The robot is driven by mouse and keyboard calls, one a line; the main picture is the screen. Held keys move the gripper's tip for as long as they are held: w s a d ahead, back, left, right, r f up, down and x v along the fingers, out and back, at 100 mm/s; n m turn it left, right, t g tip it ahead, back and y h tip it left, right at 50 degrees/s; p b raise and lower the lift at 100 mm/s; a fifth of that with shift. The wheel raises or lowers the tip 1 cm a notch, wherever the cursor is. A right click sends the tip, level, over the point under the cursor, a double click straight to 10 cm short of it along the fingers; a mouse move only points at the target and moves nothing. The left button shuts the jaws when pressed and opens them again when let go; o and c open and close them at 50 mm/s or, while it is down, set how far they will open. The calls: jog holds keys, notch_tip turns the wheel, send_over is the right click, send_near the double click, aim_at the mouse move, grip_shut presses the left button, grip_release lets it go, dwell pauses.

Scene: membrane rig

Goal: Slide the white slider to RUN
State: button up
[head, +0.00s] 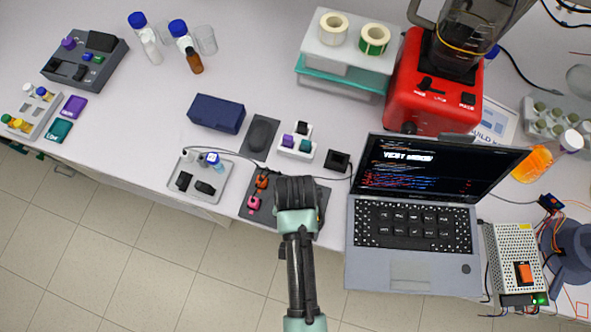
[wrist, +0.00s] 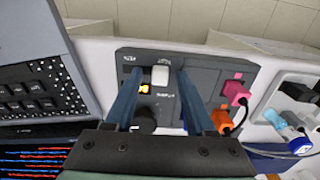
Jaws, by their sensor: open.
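The white slider (wrist: 160,75) shows on the dark grey panel (wrist: 208,78) in the wrist view, near the panel's far edge. It sits between the two blue fingers of my gripper (wrist: 157,80), which are open, one on each side. I cannot tell whether they touch it. Small labels by the slider are too blurred to read. A lit orange indicator (wrist: 145,88) and a black round knob (wrist: 143,122) are on the panel below it. In the head view my gripper (head: 296,192) covers the middle of the panel (head: 322,197) and hides the slider.
A pink plug (wrist: 236,93) and an orange plug (wrist: 222,121) stand at the panel's right in the wrist view. A laptop (head: 413,268) is close on the panel's other side. A grey tray (head: 210,170) with black and blue parts lies left in the head view. Cables run behind the panel.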

grip_shut()
dwell(1.4)
